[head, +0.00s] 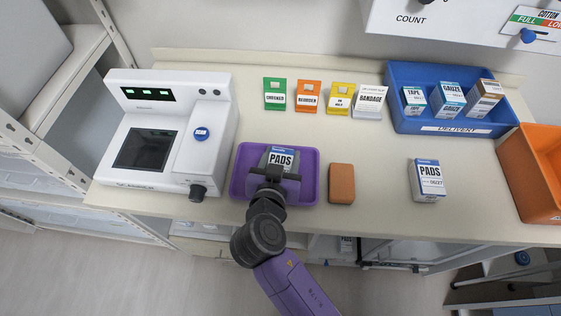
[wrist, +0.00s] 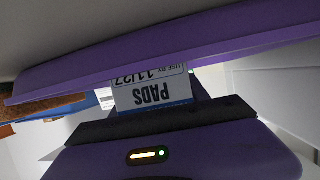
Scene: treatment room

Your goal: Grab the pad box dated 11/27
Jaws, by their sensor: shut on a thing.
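The pad box dated 11/27 (head: 283,157) is white and blue with the word PADS on it. In the wrist view the box (wrist: 152,92) appears upside down, and its USE BY 11/27 print is readable. My gripper (head: 272,175) is shut on this box, over the purple tray (head: 309,176). I cannot tell whether the box touches the tray floor. The tray's purple edge (wrist: 200,42) crosses the wrist view, close to the box. A second PADS box (head: 428,181) stands apart at the right of the counter; its date is too small to read.
A white device (head: 178,150) stands left of the tray and a brown block (head: 342,184) right of it.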

